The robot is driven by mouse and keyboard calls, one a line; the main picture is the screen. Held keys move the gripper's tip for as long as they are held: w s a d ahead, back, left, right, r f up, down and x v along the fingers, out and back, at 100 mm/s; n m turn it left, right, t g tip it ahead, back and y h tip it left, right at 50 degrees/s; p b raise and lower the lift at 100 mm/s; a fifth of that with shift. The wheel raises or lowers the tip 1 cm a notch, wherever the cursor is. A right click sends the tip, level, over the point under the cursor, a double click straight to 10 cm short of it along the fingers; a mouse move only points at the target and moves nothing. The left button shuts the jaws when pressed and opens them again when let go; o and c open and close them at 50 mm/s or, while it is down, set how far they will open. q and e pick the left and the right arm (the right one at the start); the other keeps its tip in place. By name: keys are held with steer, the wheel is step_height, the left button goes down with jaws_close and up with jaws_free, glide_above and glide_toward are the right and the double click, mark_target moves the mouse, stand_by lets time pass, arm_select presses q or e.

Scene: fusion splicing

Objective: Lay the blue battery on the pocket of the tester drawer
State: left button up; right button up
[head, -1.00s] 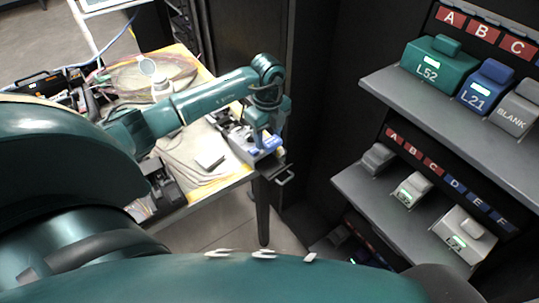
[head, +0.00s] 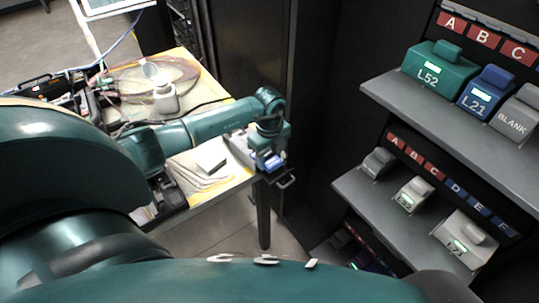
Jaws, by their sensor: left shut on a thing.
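The battery shows as a small blue shape under the fingers, low over the tester (head: 238,147). The tester is a grey and white unit at the table's right edge, partly hidden by my left gripper and arm. The tester drawer (head: 287,181) shows a dark handle at its front. Its pocket is hidden under the gripper and battery, so I cannot tell whether the battery touches it. My right gripper is out of view.
The table (head: 218,193) holds a stack of white sheets (head: 201,178), a white bottle (head: 165,97) and coiled fibre (head: 185,72). At right, a shelf rack (head: 440,105) holds green, blue and grey labelled units. Open floor lies in front of the table.

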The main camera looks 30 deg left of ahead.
arm_select(q)
steer(key=shift+f, duration=0.3)
steer(key=o, duration=1)
